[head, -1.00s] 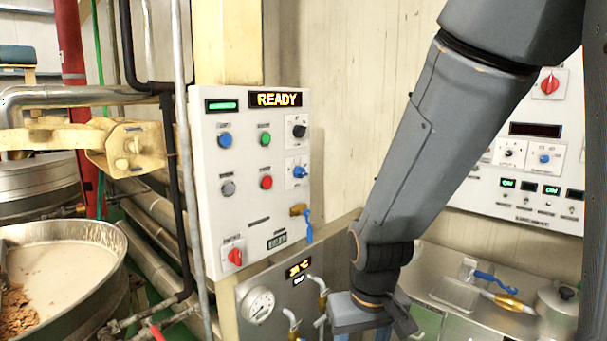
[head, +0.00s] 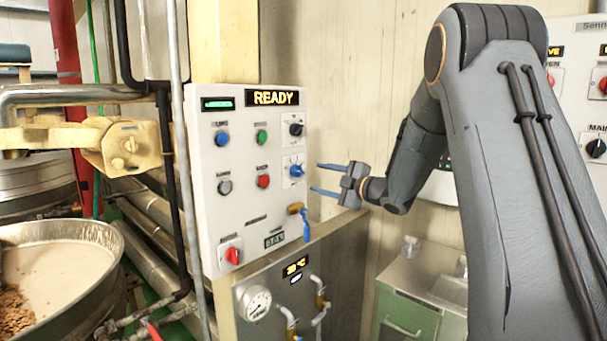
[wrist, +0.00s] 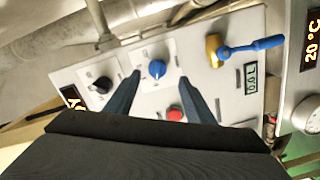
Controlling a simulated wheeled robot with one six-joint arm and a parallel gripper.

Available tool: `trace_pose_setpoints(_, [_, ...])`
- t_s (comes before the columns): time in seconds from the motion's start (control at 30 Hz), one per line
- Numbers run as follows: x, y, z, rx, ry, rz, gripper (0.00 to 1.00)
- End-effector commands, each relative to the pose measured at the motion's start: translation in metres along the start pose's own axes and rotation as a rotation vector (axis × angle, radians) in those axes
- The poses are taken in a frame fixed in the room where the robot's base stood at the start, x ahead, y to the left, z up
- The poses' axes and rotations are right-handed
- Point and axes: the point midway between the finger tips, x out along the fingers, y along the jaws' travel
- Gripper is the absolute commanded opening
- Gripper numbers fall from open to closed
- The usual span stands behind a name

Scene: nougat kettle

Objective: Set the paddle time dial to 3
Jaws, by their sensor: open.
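A white control panel (head: 212,240) carries a blue dial (head: 296,171) on a white scale plate at its right side, below a black dial (head: 296,129). The labels are too small to read, so I cannot tell which is the paddle time dial or what number either points to. My gripper (head: 316,178) is open and empty, just right of the blue dial, fingers pointing at the panel. In the wrist view the blue dial (wrist: 157,69) shows between the fingertips (wrist: 160,76), apparently beyond them. The black dial (wrist: 102,86) lies left of the fingers.
A yellow-brown valve with a blue lever (head: 304,222) sticks out below the blue dial. A red button (head: 263,181), a green button (head: 261,137) and a red switch (head: 232,255) are on the same panel. A READY display (head: 272,97) is lit. A grey pipe (head: 182,120) runs along the panel's left edge.

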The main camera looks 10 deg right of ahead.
Motion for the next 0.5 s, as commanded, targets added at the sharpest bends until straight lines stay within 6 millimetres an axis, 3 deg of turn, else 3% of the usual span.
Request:
trace_pose_setpoints(0.23, [0.008,0.004,-0.006,-0.054,0.079,0.006,0.49])
trace_pose_setpoints(0.5, [0.048,0.005,-0.010,-0.051,0.077,0.006,0.49])
